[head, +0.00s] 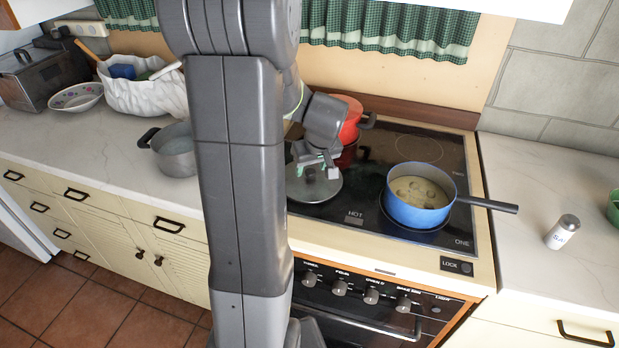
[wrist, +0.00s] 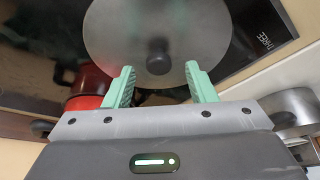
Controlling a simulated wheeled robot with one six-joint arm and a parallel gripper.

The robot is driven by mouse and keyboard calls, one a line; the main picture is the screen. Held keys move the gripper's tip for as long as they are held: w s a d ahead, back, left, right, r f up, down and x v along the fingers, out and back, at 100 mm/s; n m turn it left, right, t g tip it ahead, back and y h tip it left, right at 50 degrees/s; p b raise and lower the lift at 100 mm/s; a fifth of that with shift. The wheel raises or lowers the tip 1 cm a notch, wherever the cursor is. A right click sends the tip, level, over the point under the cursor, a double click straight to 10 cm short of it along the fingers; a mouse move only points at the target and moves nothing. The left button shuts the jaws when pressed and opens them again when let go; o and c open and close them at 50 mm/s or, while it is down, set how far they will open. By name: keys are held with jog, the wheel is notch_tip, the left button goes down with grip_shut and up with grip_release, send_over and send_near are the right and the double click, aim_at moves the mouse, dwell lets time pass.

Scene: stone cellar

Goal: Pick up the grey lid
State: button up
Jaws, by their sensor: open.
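The grey lid (head: 322,187) is round and lies on the black stove top, partly hidden behind my arm in the head view. In the wrist view the lid (wrist: 125,35) is at the top middle, with its dark knob (wrist: 158,58) facing the camera. My gripper (wrist: 160,85) is open, its two green fingers apart. In the wrist view the knob appears between and just beyond the fingertips. In the head view my gripper (head: 317,165) is over the lid. I cannot tell the exact height between them. Nothing is in the fingers.
A red pot (head: 350,118) stands behind the lid. A blue saucepan (head: 407,212) with food stands to its right, handle pointing right. A grey pot (head: 174,158) is on the left counter. A salt shaker (head: 563,232) stands on the otherwise mostly clear right counter.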

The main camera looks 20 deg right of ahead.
jog(key=shift+x, duration=0.85)
grip_shut()
